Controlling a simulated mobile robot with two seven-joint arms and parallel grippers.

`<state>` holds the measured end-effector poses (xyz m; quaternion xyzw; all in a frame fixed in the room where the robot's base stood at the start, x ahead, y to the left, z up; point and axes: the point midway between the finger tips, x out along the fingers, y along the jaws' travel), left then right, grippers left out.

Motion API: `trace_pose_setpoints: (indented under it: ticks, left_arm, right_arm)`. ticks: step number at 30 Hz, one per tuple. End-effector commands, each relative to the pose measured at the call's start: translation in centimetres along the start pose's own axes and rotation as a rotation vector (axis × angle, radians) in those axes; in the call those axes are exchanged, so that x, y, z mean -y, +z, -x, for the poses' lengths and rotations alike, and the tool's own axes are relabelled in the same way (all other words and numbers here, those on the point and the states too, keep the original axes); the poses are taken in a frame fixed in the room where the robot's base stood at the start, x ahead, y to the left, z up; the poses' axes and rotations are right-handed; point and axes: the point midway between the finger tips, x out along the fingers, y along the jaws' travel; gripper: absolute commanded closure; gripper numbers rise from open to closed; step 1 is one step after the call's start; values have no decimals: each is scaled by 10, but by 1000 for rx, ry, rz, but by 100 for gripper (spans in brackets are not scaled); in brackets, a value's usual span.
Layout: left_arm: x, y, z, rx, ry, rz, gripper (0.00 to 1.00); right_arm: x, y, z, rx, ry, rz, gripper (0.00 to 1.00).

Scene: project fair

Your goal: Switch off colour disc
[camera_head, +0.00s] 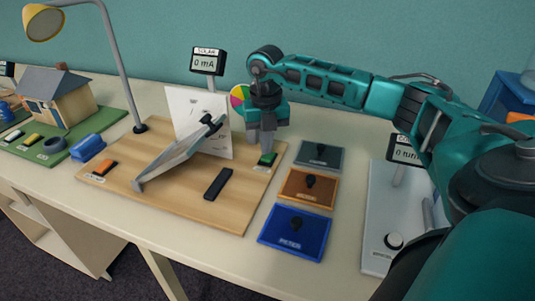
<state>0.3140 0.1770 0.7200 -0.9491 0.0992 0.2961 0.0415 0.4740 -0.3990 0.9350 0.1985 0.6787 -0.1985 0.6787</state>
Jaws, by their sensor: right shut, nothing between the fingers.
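The colour disc (237,96) is a multicoloured wheel standing at the back of the wooden board (240,212). My right arm partly hides it. A green switch (267,159) on a small dark base sits at the board's right edge. Its label is too small to read. My right gripper (262,142) is shut and empty, pointing down just above the green switch. I cannot tell whether the fingertips touch it. My left gripper is not in view.
An orange switch (105,167), a dark slab (218,184) and a tilted panel (180,155) are on the board. A yellow lamp (44,24) stands at left. The meter (208,62) reads 0 mA. Grey, orange and blue plates (296,248) lie right of the board.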

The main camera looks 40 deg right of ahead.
Motion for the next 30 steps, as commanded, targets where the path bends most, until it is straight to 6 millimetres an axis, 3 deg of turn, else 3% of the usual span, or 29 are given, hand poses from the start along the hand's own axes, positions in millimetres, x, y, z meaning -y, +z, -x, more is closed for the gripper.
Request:
trace_pose_setpoints:
  ticks: [30]
  left_arm:
    - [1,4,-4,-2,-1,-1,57]
  right_arm:
    - [0,0,-10,-1,-1,0,100]
